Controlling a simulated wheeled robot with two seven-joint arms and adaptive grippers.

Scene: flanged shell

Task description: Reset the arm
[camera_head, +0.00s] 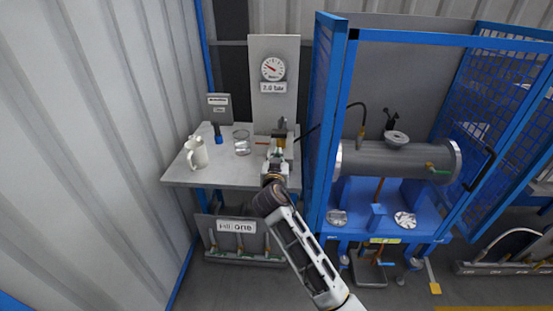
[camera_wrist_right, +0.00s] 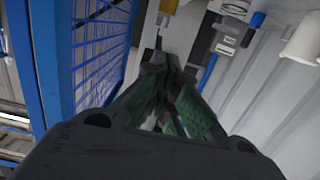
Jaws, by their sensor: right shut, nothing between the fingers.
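My right arm reaches up from the bottom of the head view to the small grey table (camera_head: 225,175). My right gripper (camera_head: 278,148) is over the table's right part, in front of the gauge panel (camera_head: 273,105). In the right wrist view my right gripper (camera_wrist_right: 172,75) has its dark green fingers drawn together, with nothing held. A brass-coloured fitting (camera_wrist_right: 168,7) shows just beyond the fingertips; I cannot tell whether they touch it. My left gripper is not in view.
On the table are a white jug (camera_head: 197,153), a glass jar (camera_head: 242,142) and a blue-based item (camera_head: 218,138). A blue mesh cage (camera_head: 322,120) stands close right of my arm, around a flanged grey shell (camera_head: 385,160). A labelled rack (camera_head: 240,243) stands below the table.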

